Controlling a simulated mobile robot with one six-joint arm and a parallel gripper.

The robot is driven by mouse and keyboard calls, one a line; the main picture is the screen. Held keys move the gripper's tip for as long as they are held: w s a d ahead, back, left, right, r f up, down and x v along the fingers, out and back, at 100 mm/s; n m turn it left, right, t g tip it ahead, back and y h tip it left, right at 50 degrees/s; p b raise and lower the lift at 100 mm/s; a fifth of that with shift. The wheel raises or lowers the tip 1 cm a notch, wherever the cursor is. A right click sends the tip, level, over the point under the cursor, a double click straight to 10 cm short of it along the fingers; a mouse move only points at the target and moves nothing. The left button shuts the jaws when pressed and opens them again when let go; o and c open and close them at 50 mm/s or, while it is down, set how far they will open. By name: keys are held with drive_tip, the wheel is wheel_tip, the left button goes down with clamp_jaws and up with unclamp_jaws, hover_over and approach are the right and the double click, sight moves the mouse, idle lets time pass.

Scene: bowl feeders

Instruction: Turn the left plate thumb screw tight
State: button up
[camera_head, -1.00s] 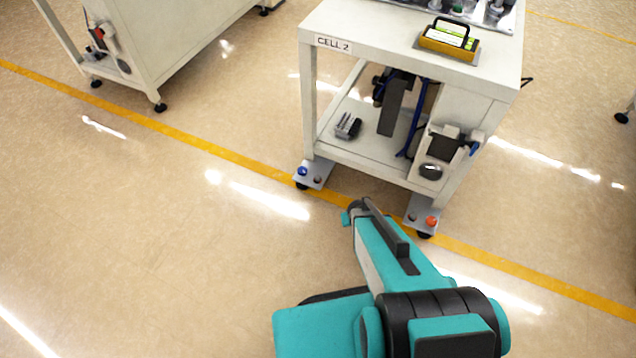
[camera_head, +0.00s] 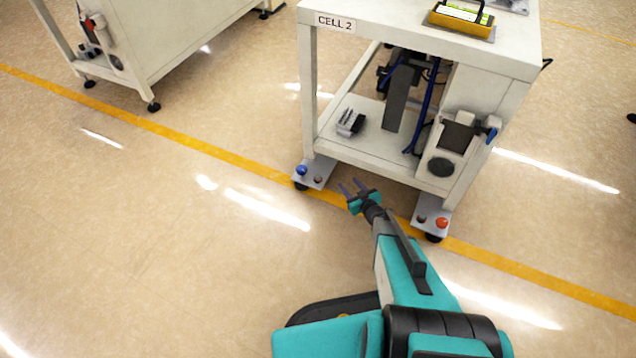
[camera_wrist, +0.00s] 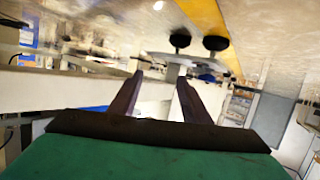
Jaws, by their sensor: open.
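The left plate (camera_head: 311,177) is a light grey foot plate at the cart's front left leg. A blue knob (camera_head: 302,170) stands on it, with a smaller dark reddish knob (camera_head: 318,180) to its right. I cannot tell for certain which one is the thumb screw. My gripper (camera_head: 352,184) is open and empty, right of the plate and apart from it. In the wrist view, a foot plate (camera_wrist: 192,60) with two dark round feet (camera_wrist: 180,40) shows beyond my open fingers (camera_wrist: 159,79); a small blue spot (camera_wrist: 206,77) lies by it, partly blurred.
The CELL 2 cart (camera_head: 336,21) stands ahead, with a grey block (camera_head: 350,123) on its lower shelf. The right plate (camera_head: 431,218) carries an orange-red knob (camera_head: 442,223). A yellow floor line (camera_head: 240,160) runs past the cart.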

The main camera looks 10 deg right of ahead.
sight(318, 176)
drive_tip(key=a+f+n+y+b, duration=0.1)
drive_tip(key=y, duration=0.1)
drive_tip(key=s+a+f+n+y+b, duration=0.1)
drive_tip(key=y+b, duration=0.1)
drive_tip(key=y, duration=0.1)
drive_tip(key=a+f+n+y+b, duration=0.1)
drive_tip(key=n+y+b, duration=0.1)
drive_tip(key=shift+s+a+f+y, duration=0.25)
drive_tip(key=shift+f+y, duration=0.05)
drive_tip(key=shift+w, duration=0.15)
drive_tip(key=b+x, duration=0.4)
drive_tip(key=x, duration=0.9)
drive_tip(key=shift+w+a+r, duration=0.15)
drive_tip(key=shift+w+r, duration=0.05)
drive_tip(key=shift+w, duration=0.1)
drive_tip(key=shift+t, duration=0.3)
drive_tip(key=shift+c, duration=0.4)
drive_tip(key=c, duration=1)
